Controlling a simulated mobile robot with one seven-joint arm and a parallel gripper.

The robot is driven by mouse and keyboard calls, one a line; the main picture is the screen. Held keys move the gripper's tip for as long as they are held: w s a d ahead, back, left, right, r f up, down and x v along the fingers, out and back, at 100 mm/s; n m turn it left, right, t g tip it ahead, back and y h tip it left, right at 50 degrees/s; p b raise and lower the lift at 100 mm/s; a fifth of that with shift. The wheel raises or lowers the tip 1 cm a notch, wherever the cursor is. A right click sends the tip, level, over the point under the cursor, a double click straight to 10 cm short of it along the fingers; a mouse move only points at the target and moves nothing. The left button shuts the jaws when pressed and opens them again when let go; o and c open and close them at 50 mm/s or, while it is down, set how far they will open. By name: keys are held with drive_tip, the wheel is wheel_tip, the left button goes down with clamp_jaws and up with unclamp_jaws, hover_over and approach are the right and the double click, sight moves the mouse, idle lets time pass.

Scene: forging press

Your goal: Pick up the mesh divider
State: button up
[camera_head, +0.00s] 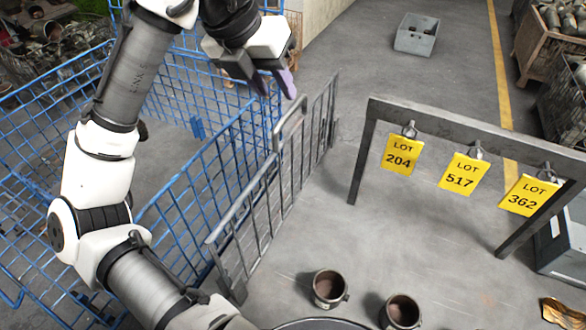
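A grey barred panel (243,199), which I take to be the mesh divider, stands upright beside the blue wire cage (190,187). It runs from the lower middle up to the right, with a raised handle-like loop near its middle. My gripper (276,86) is above and just behind that loop in the picture, pointing down. Its two purple-padded fingers are apart with nothing seen between them. It appears clear of the divider, though the exact distance is hard to judge.
A grey frame (362,155) with hanging yellow lot tags (461,175) stands to the right. Two brown cups (328,288) (402,311) are at the bottom. A grey bin (416,35) sits far back. Floor between divider and tag frame is clear.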

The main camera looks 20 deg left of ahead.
sight(290, 109)
drive_tip(key=x, duration=0.3)
drive_tip(key=p+x, duration=0.1)
drive_tip(key=x, duration=0.1)
drive_tip(key=p+x, duration=0.1)
drive_tip(key=x, duration=0.1)
drive_tip(key=shift+w+f, duration=0.2)
drive_tip(key=shift+w, duration=0.2)
drive_tip(key=shift+w+d+f, duration=0.15)
drive_tip(key=shift+f, duration=0.25)
drive_tip(key=shift+f, duration=0.3)
drive_tip(key=shift+r, duration=0.1)
clamp_jaws()
